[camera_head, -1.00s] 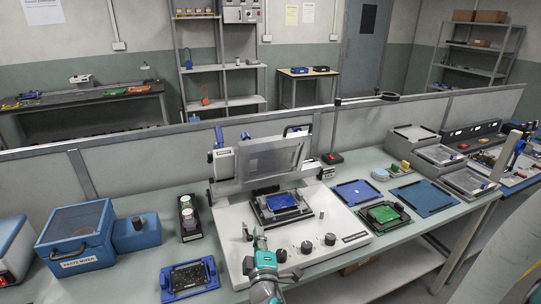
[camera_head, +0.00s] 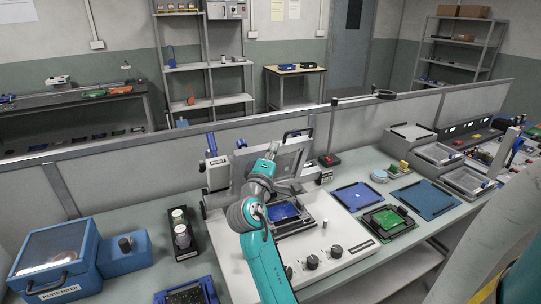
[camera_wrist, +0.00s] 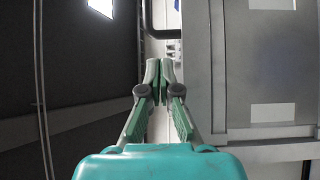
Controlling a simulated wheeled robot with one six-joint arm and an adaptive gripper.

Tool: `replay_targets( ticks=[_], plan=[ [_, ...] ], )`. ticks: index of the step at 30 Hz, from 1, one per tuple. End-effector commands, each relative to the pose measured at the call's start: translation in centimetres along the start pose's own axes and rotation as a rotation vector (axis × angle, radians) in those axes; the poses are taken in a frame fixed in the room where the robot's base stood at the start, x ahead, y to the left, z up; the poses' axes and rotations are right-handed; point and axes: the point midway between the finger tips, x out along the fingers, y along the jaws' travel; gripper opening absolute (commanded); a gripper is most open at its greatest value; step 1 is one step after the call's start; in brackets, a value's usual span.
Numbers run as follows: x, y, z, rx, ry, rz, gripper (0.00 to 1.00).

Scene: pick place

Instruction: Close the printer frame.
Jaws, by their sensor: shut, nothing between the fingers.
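The printer frame (camera_head: 296,160) is a grey rectangular frame with a pale panel, standing raised and tilted back at the rear of the white printer (camera_head: 340,235). A dark handle (camera_head: 297,133) shows at its top edge. A blue board (camera_head: 284,211) lies on the printer bed in front of it. My arm reaches up across the left of the frame and hides part of it. In the wrist view my gripper (camera_wrist: 159,72) is shut and empty. A grey frame-like panel (camera_wrist: 218,70) is just right of the fingertips, and a dark bent bar (camera_wrist: 158,32) is beyond them.
A blue paste mixer (camera_head: 62,258) and a black holder with jars (camera_head: 182,235) stand to the left. Blue trays (camera_head: 425,199) and a green board (camera_head: 388,219) lie to the right. A grey partition (camera_head: 110,185) runs behind the bench.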

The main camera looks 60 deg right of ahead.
Motion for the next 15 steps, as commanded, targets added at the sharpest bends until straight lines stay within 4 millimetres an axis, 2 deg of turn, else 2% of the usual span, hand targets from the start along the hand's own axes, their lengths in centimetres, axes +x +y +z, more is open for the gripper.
replay_targets(
  ticks=[1, 6, 15],
  plan=[
    [1.0, 0.0, 0.1, -0.001, -0.003, 0.001, 0.00],
    [3.5, 0.1, 0.1, 0.001, -0.002, 0.001, 0.00],
    [5.5, 0.0, 0.0, 0.000, 0.001, 0.000, 0.00]
  ],
)
